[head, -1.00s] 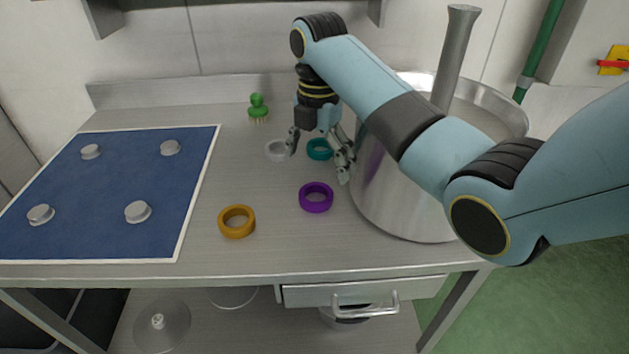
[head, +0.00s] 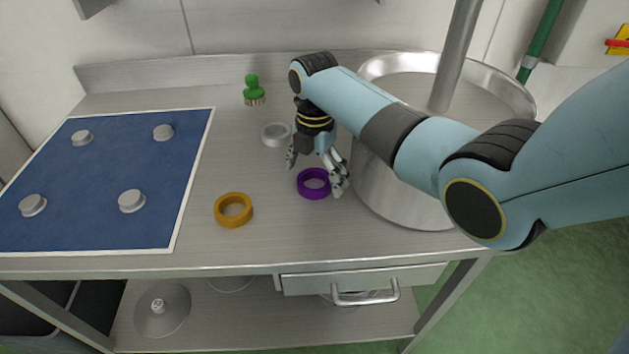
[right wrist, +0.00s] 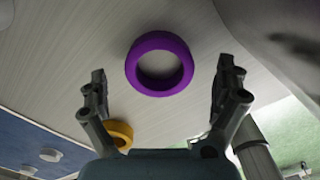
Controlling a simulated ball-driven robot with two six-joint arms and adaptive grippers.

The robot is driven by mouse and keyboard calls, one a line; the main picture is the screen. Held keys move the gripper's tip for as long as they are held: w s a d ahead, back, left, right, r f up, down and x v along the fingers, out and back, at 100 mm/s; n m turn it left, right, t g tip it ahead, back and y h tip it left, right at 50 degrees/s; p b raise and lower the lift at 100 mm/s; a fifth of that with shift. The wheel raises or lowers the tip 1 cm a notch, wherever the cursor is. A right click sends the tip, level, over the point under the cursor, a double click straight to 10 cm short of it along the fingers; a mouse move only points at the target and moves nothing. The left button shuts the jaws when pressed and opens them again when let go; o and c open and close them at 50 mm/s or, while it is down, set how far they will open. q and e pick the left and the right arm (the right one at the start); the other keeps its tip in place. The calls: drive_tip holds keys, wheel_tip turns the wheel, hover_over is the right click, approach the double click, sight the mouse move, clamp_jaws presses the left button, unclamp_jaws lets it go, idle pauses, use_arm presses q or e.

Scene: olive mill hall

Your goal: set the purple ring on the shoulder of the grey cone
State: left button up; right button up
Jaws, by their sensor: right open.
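The purple ring (head: 314,194) lies flat on the steel table, left of the large pot. My right gripper (head: 315,172) is open and empty just above it, one finger at each side, apart from the ring. In the right wrist view the ring (right wrist: 160,38) shows whole between the spread fingertips (right wrist: 163,80). On the blue mat stand several short grey round pieces, such as the front one (head: 131,202); I cannot tell whether one is the grey cone. A grey cone-like piece (head: 162,318) is on the lower shelf. My left gripper is not in view.
An orange ring (head: 233,219) lies left of the purple one, and a pale grey ring (head: 276,143) behind. A green brush (head: 252,86) stands at the back. The steel pot (head: 385,190) is close on the right. The blue mat (head: 100,170) is open between its pieces.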

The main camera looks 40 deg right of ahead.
drive_tip(key=shift+f, duration=0.65)
drive_tip(key=shift+r, duration=0.1)
drive_tip(key=c, duration=1.5)
